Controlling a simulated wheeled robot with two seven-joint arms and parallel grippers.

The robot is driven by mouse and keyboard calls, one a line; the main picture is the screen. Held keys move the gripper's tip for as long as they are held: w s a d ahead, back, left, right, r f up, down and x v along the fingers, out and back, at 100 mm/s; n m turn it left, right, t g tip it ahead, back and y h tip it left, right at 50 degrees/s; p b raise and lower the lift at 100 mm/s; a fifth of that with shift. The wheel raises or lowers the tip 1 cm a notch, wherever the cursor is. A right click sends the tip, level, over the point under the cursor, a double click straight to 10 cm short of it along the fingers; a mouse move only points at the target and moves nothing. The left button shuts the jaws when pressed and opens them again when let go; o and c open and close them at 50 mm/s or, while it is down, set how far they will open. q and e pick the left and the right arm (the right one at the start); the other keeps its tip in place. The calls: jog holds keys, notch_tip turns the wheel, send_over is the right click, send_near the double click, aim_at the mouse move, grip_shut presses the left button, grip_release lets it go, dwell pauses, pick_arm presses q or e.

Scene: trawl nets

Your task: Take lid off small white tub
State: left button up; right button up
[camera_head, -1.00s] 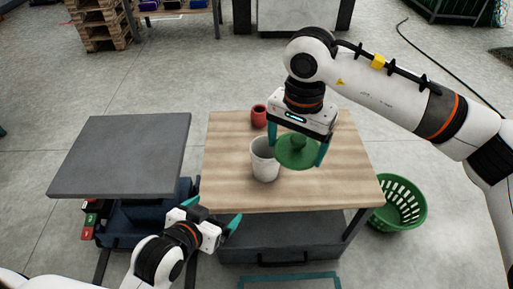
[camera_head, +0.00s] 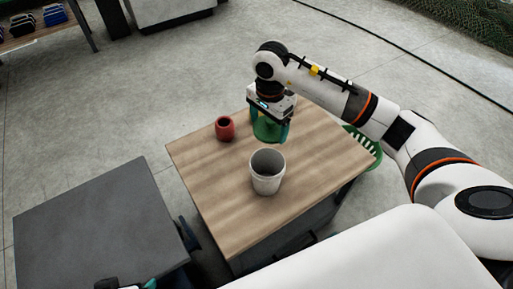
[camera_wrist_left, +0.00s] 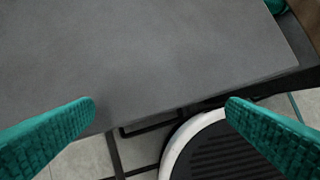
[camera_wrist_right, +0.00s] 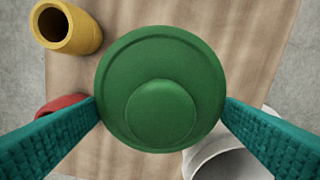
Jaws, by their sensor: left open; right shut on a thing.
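The small white tub (camera_head: 268,186) stands upright and open on the wooden table; part of it also shows in the right wrist view (camera_wrist_right: 222,163). My right gripper (camera_head: 270,133) is shut on the round green lid (camera_head: 264,127), beyond the tub in the head view. In the right wrist view the lid (camera_wrist_right: 160,58), with its round knob, sits between the two teal fingers. I cannot tell whether it touches the table. My left gripper (camera_wrist_left: 161,104) is open and empty, above the grey table; only a bit shows at the head view's bottom edge.
A red cup (camera_head: 225,128) stands on the wooden table (camera_head: 225,195), left of the lid. A yellow cup (camera_wrist_right: 66,27) shows only in the right wrist view. The grey table (camera_head: 95,220) at left is bare. A green basket (camera_head: 362,146) is behind the right side.

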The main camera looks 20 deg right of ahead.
aim_at(268, 138)
pick_arm(q)
jog(key=w+t, duration=0.1)
jog(key=w+d+r+t+b, duration=0.1)
jog(key=w, duration=0.1)
jog(key=w+t, duration=0.1)
jog(key=w, duration=0.1)
jog(key=shift+d+r+h, duration=0.3)
jog(key=shift+d, duration=0.05)
pick_arm(e)
notch_tip(268, 138, down, 6)
jog(key=shift+d+r, duration=0.1)
pick_arm(q)
jog(key=w+r+t, duration=0.1)
jog(key=w, duration=0.1)
jog(key=w+d+r+t+b, duration=0.1)
jog(key=t, duration=0.1)
jog(key=shift+w+d+r+h, duration=0.15)
jog(key=shift+w+r+h, duration=0.15)
jog(key=shift+w+h, duration=0.1)
pick_arm(e)
notch_tip(268, 138, down, 4)
jog(key=shift+f, duration=0.1)
pick_arm(q)
jog(key=shift+r, duration=0.1)
jog(key=shift+w+r, duration=0.1)
